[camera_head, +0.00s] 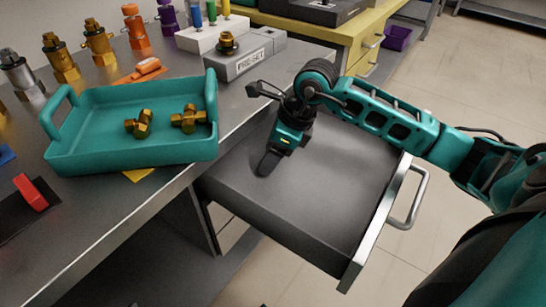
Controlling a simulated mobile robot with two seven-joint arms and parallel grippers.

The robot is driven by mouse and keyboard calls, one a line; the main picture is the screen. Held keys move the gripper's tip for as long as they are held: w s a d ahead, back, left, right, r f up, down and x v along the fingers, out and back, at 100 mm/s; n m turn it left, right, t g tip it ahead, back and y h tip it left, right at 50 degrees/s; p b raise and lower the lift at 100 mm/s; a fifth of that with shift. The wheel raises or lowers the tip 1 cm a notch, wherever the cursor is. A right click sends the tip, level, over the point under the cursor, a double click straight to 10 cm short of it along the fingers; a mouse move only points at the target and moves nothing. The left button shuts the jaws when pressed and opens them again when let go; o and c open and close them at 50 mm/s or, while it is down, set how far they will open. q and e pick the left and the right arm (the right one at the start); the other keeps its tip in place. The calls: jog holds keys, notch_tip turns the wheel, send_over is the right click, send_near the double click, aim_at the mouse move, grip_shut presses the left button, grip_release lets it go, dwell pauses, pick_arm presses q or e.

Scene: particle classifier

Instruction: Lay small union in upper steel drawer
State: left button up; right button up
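The upper steel drawer (335,185) is pulled out from under the steel bench, with its dark interior showing. No fitting is visible inside it, though my arm hides part of it. My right gripper (268,163) is over the drawer's left part, near the bench edge. A dark finger points down; I cannot make out the gap between the fingers or anything held. Two brass fittings, one smaller (138,123) and one cross-shaped (188,118), lie in the teal tray (130,157) on the bench. I cannot tell which is the small union. My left gripper is out of view.
A grey block (243,62) with a label and a brass fitting on top (227,42) stands behind the drawer. Several fittings line the back of the bench. The drawer's handle (412,198) sticks out to the right.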

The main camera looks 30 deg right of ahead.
jog(key=shift+s+d+f, duration=0.1)
jog(key=shift+f, duration=0.5)
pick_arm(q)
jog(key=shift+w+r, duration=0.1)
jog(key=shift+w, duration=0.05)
pick_arm(e)
jog(key=shift+f, duration=0.1)
jog(key=o, duration=1.1)
jog(key=shift+r, duration=0.3)
pick_arm(q)
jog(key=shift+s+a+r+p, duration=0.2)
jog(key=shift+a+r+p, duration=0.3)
jog(key=shift+p, duration=0.95)
pick_arm(e)
jog(key=shift+v, duration=5.85)
